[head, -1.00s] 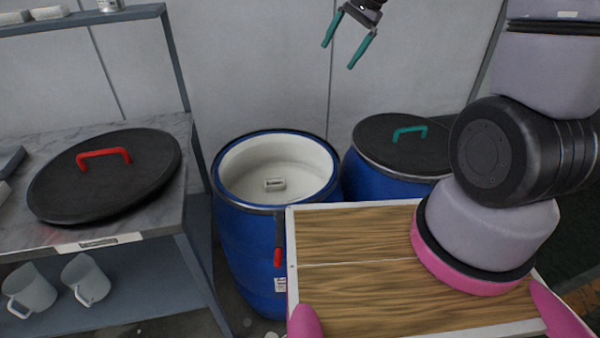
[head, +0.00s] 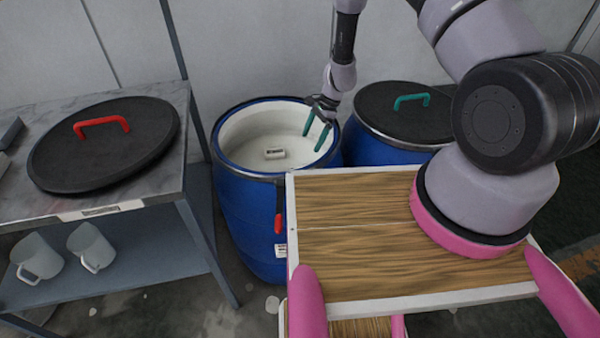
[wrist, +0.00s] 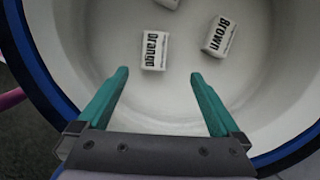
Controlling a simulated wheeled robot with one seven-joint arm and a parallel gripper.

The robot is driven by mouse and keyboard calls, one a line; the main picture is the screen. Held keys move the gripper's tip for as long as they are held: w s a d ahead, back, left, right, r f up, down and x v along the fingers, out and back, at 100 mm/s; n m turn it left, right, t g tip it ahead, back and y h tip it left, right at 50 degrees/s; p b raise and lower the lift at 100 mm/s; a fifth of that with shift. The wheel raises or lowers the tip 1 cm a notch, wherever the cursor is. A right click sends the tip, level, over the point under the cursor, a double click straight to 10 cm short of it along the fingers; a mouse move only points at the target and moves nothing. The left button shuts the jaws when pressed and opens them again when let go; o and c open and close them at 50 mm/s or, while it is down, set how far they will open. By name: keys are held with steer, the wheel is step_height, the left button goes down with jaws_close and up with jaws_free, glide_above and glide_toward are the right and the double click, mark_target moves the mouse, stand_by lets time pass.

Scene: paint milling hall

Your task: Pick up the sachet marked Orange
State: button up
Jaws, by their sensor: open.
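The sachet marked Orange (wrist: 154,51) is a small white block with black lettering, lying inside the open blue drum (head: 228,190). In the wrist view it is ahead of my gripper (wrist: 160,76), a little left of the middle between the fingertips. My gripper, with teal fingers, is open and empty; in the head view (head: 316,140) it is at the drum's right inner side, over the opening. A second sachet marked Brown (wrist: 221,36) lies to the right of Orange. A third sachet (wrist: 169,2) is cut off at the top edge. In the head view one small sachet (head: 274,153) shows, its lettering too small to read.
The drum's blue rim (wrist: 40,75) surrounds my gripper. A closed drum with a black lid (head: 390,112) stands to the right. At left a grey bench (head: 165,185) bears a black lid with a red handle (head: 100,150); jugs (head: 90,248) stand below.

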steer(key=x, duration=0.7)
steer(key=shift+s+d+f, duration=0.1)
steer(key=shift+s+d, duration=0.2)
steer(key=shift+d, duration=0.1)
steer(key=shift+s+x, duration=0.2)
steer(key=shift+x, duration=2.55)
steer(key=c, duration=1.5)
